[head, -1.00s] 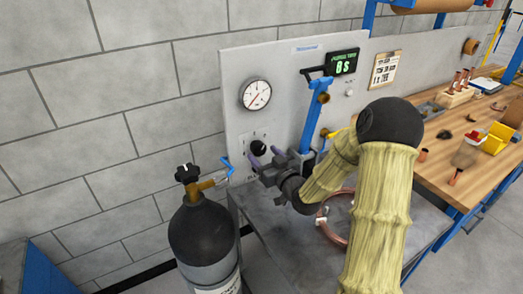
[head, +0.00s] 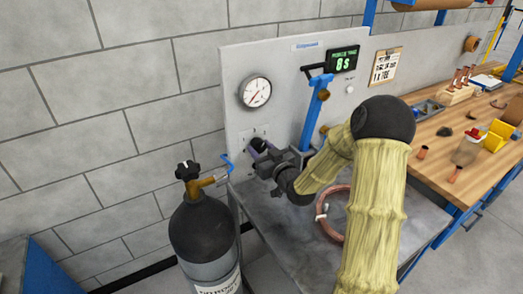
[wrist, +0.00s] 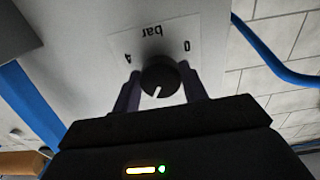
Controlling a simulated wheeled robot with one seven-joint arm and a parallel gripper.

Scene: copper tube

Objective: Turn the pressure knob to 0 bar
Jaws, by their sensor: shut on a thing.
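The black pressure knob (wrist: 161,76) sits on a white plate marked "bar", "0" and "4", which appears upside down in the wrist view. Its white pointer line points toward the bottom of that view, slightly left, away from both numbers. My gripper (wrist: 157,82) is shut on the knob, one purple-grey finger on each side. In the head view the knob (head: 257,143) is partly hidden behind my gripper (head: 262,152) at the grey panel. The round white gauge (head: 255,92) above it has a red needle slanting to lower left; its numbers are too small to read.
A dark gas cylinder (head: 203,235) with a brass valve stands left of my gripper. A blue post (head: 315,110) and a timer display (head: 343,59) reading 8 s are to the right. A copper coil (head: 325,222) lies on the grey table below my arm.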

